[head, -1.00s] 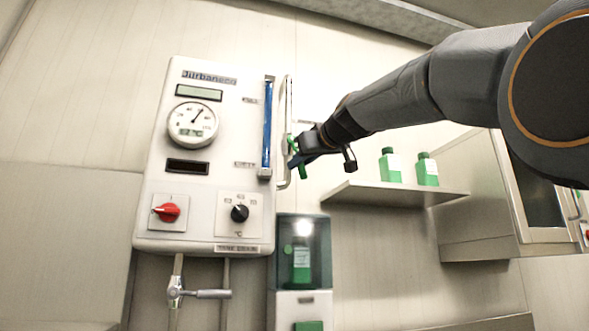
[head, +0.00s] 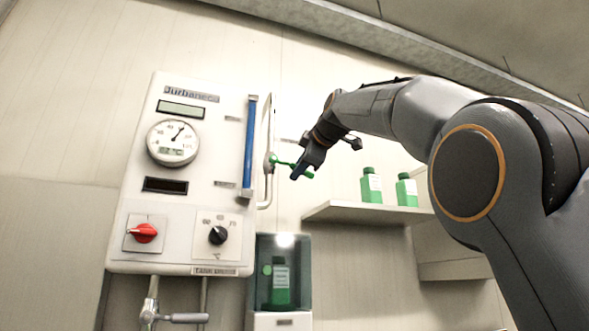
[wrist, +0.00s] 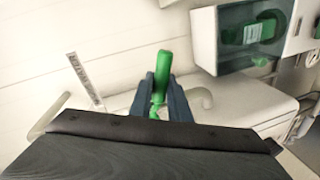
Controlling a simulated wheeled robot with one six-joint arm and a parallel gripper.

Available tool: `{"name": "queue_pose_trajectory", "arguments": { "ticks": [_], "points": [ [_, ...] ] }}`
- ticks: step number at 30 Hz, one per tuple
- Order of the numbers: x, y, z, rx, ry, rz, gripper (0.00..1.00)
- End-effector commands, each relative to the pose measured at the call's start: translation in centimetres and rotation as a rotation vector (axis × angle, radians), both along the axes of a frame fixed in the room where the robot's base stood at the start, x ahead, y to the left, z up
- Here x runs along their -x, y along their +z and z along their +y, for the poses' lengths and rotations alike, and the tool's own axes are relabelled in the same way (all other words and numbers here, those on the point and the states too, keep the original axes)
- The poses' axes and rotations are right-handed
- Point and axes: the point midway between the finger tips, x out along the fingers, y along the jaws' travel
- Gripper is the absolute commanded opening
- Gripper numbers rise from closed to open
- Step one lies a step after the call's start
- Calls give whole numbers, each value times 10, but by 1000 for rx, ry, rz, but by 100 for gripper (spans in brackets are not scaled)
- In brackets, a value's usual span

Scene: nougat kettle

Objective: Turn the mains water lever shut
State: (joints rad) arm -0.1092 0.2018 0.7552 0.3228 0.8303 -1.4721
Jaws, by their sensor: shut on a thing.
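The green mains water lever (head: 281,161) sits on a pale vertical pipe (head: 267,130) at the right side of the white control panel. In the head view it points right and slightly down from the pipe. My gripper (head: 300,171) is shut on the lever's outer part, with a green end showing past the fingers. In the wrist view the green lever (wrist: 161,80) stands between my two dark fingers. The wrist body hides the lower part of that view.
The panel carries a gauge (head: 173,142), a red knob (head: 144,233), a black knob (head: 218,235) and a blue tube (head: 249,147). A shelf (head: 330,211) with green bottles is to the right. A dispenser (head: 280,321) is below. Bare wall lies above the lever.

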Motion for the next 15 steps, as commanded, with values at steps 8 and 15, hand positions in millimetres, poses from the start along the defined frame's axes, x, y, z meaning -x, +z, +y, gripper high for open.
{"name": "queue_pose_trajectory", "arguments": {
  "ticks": [8, 15],
  "points": [
    [0, 18, -3, 201, 0, -60, 0],
    [-1, 25, -4, 308, 1, -91, 0]
  ]
}}
